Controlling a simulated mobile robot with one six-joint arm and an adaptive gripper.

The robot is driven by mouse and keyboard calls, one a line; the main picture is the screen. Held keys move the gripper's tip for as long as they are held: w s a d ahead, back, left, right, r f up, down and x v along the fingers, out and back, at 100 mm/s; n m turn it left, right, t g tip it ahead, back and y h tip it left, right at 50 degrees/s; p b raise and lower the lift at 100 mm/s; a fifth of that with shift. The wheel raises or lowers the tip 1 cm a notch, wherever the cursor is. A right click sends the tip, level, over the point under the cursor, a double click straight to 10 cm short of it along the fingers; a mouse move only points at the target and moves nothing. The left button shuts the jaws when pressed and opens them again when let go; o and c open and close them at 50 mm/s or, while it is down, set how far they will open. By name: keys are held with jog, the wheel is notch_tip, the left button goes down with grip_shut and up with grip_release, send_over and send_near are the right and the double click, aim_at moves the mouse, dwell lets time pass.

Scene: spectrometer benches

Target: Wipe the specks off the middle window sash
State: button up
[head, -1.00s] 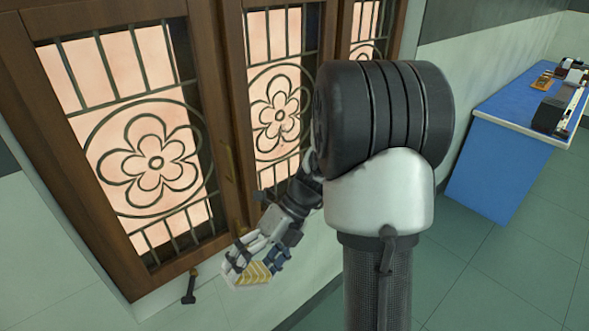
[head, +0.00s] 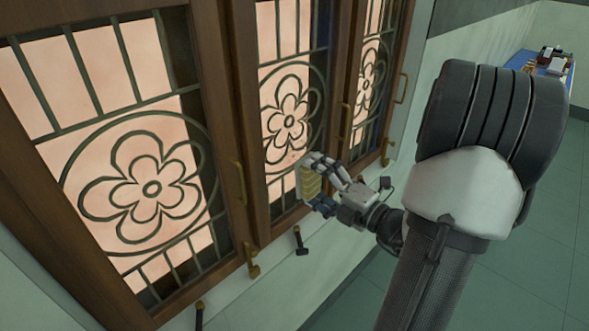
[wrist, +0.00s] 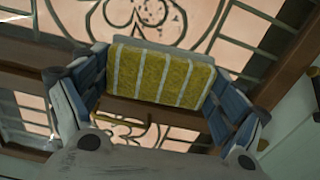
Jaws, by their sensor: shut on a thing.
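The middle window sash (head: 290,122) has a flower grille over a pale pane in a brown wooden frame. My gripper (head: 319,184) is in front of its lower part, shut on a yellow-and-white striped wiping pad (head: 309,183). In the wrist view the pad (wrist: 160,72) sits between both fingers, with a grey backing along its far edge. The pad covers part of the lower pane; I cannot tell whether it touches the glass. Faint small reddish marks seem to show on the pane just above the pad, too small to be sure of.
The left sash (head: 150,190) and right sash (head: 368,75) flank the middle one. Brass handles (head: 240,184) stick out from the frames. A dark stay (head: 300,241) hangs below the sill. A blue bench (head: 548,62) stands far right; the floor right is clear.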

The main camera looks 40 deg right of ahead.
aim_at(289, 149)
jog(key=shift+w+a+b, duration=0.15)
jog(key=shift+w+b, duration=0.3)
jog(key=shift+w, duration=1.2)
jog(key=shift+w+a+b, duration=0.1)
jog(key=shift+w+b, duration=0.3)
jog(key=shift+w, duration=1.25)
jog(key=shift+w+p, duration=0.3)
jog(key=shift+w, duration=0.6)
jog(key=shift+d+r+p, duration=0.1)
jog(key=shift+d+p, duration=0.8)
jog(key=shift+d, duration=0.6)
jog(key=shift+w+d+p, duration=0.2)
jog(key=shift+d+p, duration=0.75)
jog(key=shift+d, duration=0.95)
jog(key=shift+w+d+p, duration=0.2)
jog(key=shift+d+p, duration=0.7)
jog(key=shift+d, duration=1)
jog(key=shift+w+r+p, duration=0.1)
jog(key=shift+r+p, duration=0.75)
jog(key=shift+p, duration=0.15)
jog(key=shift+s+a+f+p, duration=0.15)
jog(key=shift+a+p, duration=0.25)
jog(key=shift+a, duration=0.85)
jog(key=shift+s+a+r+p, duration=0.1)
jog(key=shift+a+p, duration=0.25)
jog(key=shift+a, duration=0.85)
jog(key=shift+s+a+f+p, duration=0.15)
jog(key=shift+a+p, duration=0.25)
jog(key=shift+a, duration=0.85)
